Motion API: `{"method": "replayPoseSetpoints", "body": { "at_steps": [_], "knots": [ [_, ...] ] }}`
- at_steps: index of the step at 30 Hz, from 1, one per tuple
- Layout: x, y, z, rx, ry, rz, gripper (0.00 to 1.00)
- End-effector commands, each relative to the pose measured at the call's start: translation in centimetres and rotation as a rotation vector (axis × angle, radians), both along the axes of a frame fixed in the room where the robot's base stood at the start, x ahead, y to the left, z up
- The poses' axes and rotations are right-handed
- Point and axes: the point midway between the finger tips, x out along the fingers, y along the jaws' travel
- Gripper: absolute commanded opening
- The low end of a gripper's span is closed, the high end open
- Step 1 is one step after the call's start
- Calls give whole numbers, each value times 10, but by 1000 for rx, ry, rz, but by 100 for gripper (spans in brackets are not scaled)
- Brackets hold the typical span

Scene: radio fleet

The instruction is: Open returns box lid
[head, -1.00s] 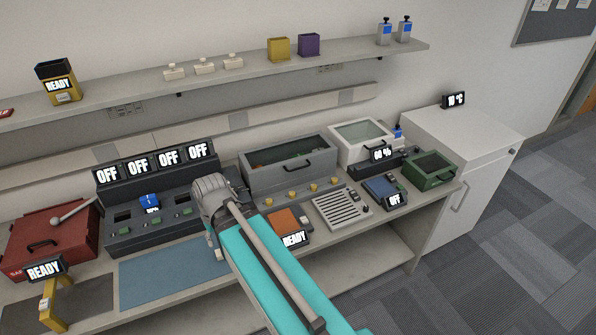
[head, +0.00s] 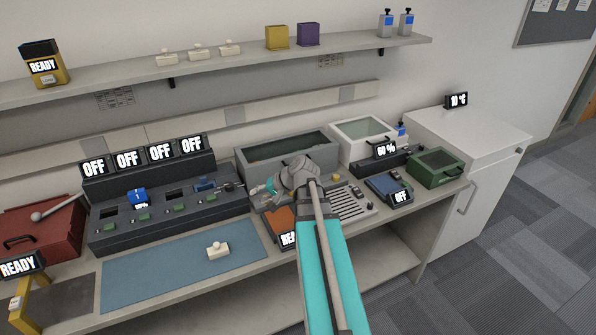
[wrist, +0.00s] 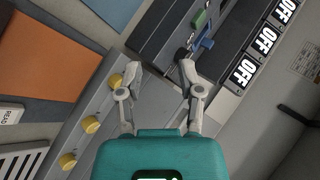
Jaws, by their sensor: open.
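I cannot tell for sure which box is the returns box. A grey box (head: 262,151) with a dark glassy top stands at the back of the bench. A red box (head: 52,229) with a dark handle is at the far left. A white box (head: 348,135) and a small green box (head: 437,166) with a dark handle are to the right. My gripper (head: 268,188) is open and empty in front of the grey box, hiding part of its front. In the wrist view my open fingers (wrist: 158,72) are apart over a grey surface with yellow knobs (wrist: 92,124).
A dark charger unit (head: 165,220) with several OFF displays stands left of my gripper. A white switch-like piece (head: 217,250) lies on the blue mat (head: 165,278). An orange pad (head: 281,225) and slotted tray (head: 349,204) are near my arm. A shelf (head: 220,65) runs above.

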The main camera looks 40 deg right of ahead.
Motion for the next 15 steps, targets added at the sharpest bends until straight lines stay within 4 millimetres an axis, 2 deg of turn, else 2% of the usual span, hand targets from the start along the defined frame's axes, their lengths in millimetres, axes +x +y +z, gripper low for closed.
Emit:
{"method": "replayPoseSetpoints", "body": {
  "at_steps": [1,8,15],
  "knots": [
    [1,-18,-7,30,-25,-43,48],
    [-3,-90,-6,160,-149,-222,48],
    [-21,-169,-3,288,-286,-404,48]
  ]
}}
